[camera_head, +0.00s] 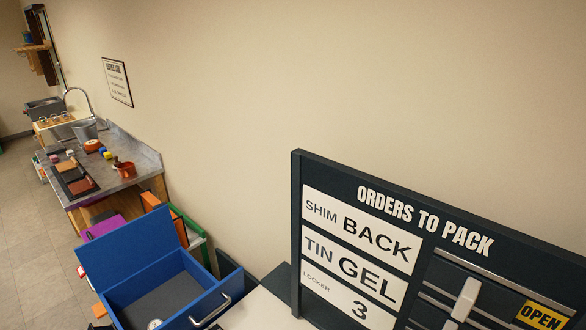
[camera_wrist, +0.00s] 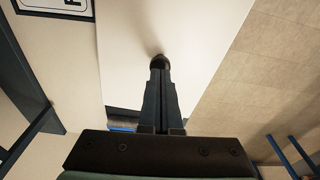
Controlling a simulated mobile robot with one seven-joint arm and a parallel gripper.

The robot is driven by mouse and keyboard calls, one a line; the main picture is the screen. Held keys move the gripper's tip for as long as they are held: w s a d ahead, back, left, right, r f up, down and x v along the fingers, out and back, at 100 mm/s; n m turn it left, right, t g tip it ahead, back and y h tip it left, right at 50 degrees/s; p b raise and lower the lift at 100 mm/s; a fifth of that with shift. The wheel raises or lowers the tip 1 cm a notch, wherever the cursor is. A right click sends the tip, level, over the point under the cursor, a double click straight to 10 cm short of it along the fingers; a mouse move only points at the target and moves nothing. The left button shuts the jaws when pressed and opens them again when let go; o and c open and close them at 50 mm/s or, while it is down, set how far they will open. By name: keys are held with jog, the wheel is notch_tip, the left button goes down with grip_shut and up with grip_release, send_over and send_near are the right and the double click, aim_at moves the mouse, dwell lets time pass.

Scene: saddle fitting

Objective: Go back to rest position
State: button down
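My gripper (camera_wrist: 160,68) shows in the wrist view, its two dark fingers pressed side by side. Their rounded dark tips are over a white surface (camera_wrist: 195,40), with a soft shadow beside them. I see nothing clearly held between the fingers; I cannot tell whether the tips touch the surface. My gripper does not show in the head view.
A dark board (camera_head: 425,195) reads "SHIM BACK", "TIN GEL", "LOCKER 3". A blue box (camera_head: 135,290) with raised lid and metal handle stands lower left; a small round pale thing (camera_head: 155,324) lies inside. A counter (camera_head: 140,160) with several items is behind. Floor (camera_head: 30,240) at left is clear.

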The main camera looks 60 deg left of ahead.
jog(key=shift+f, duration=0.45)
jog(key=shift+r, duration=0.15)
jog(key=shift+r+p, duration=2)
jog(key=shift+r, duration=1.4)
